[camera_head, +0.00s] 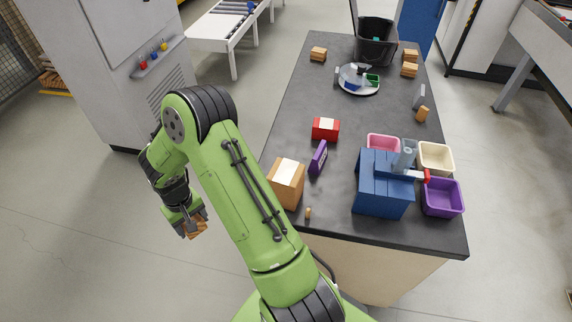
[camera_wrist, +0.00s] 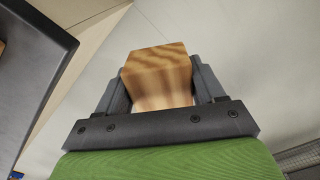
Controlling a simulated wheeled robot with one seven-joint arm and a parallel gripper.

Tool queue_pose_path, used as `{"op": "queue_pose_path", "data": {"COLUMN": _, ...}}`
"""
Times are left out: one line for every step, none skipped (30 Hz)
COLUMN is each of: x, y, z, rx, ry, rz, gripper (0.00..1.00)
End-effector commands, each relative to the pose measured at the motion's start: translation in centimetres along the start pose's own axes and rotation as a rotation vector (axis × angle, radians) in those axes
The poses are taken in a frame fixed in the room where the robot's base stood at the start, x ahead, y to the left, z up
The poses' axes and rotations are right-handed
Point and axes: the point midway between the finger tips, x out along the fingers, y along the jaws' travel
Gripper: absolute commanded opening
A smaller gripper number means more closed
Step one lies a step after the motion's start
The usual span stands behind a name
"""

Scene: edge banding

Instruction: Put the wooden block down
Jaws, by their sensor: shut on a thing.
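My gripper (camera_head: 193,224) is shut on a wooden block (camera_head: 198,230) at the left of the head view, out over the floor and beside the table's left edge. In the wrist view, the wooden block (camera_wrist: 156,78) sits between the two grey fingers of my gripper (camera_wrist: 160,85), with its striped end grain showing. The pale floor shows behind it, and the dark table top (camera_wrist: 28,70) is off to the left. The dark table (camera_head: 338,222) stands right of my arm in the head view. Part of its left side is hidden by my arm.
Bins, including a purple one (camera_head: 443,210), are at right. Small wooden blocks (camera_head: 318,54) lie farther back. The table's middle is clear.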

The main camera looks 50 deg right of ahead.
Motion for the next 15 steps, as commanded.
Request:
{"op": "queue_pose_path", "data": {"x": -1.0, "y": 1.1, "z": -0.3, "rx": 0.039, "ry": 0.005, "rz": 0.002, "gripper": 0.34}}
{"op": "queue_pose_path", "data": {"x": -1.4, "y": 1.7, "z": -0.3, "rx": 0.061, "ry": 0.004, "rz": 0.002, "gripper": 0.34}}
{"op": "queue_pose_path", "data": {"x": -2.0, "y": 2.6, "z": -0.4, "rx": 0.092, "ry": 0.004, "rz": 0.002, "gripper": 0.34}}
{"op": "queue_pose_path", "data": {"x": -2.4, "y": 3.2, "z": -0.5, "rx": 0.116, "ry": 0.004, "rz": 0.002, "gripper": 0.34}}
{"op": "queue_pose_path", "data": {"x": -2.9, "y": 4.0, "z": -0.5, "rx": 0.142, "ry": 0.004, "rz": 0.002, "gripper": 0.34}}
{"op": "queue_pose_path", "data": {"x": -3.6, "y": 4.9, "z": -0.6, "rx": 0.178, "ry": 0.004, "rz": 0.002, "gripper": 0.34}}
{"op": "queue_pose_path", "data": {"x": -4.2, "y": 5.8, "z": -0.6, "rx": 0.207, "ry": 0.004, "rz": 0.002, "gripper": 0.34}}
{"op": "queue_pose_path", "data": {"x": -4.9, "y": 6.6, "z": -0.5, "rx": 0.239, "ry": 0.004, "rz": 0.003, "gripper": 0.34}}
{"op": "queue_pose_path", "data": {"x": -5.8, "y": 7.9, "z": -0.5, "rx": 0.286, "ry": 0.005, "rz": 0.003, "gripper": 0.34}}
{"op": "queue_pose_path", "data": {"x": -6.5, "y": 9.0, "z": -0.4, "rx": 0.324, "ry": 0.005, "rz": 0.004, "gripper": 0.34}}
{"op": "queue_pose_path", "data": {"x": -7.5, "y": 10.2, "z": -0.2, "rx": 0.368, "ry": 0.006, "rz": 0.004, "gripper": 0.34}}
{"op": "queue_pose_path", "data": {"x": -8.7, "y": 11.9, "z": 0.1, "rx": 0.43, "ry": 0.005, "rz": 0.004, "gripper": 0.34}}
{"op": "queue_pose_path", "data": {"x": -9.8, "y": 13.3, "z": 0.4, "rx": 0.48, "ry": 0.006, "rz": 0.004, "gripper": 0.34}}
{"op": "queue_pose_path", "data": {"x": -10.8, "y": 14.7, "z": 0.8, "rx": 0.531, "ry": 0.006, "rz": 0.003, "gripper": 0.34}}
{"op": "queue_pose_path", "data": {"x": -12.2, "y": 16.4, "z": 1.3, "rx": 0.6, "ry": 0.006, "rz": 0.003, "gripper": 0.34}}
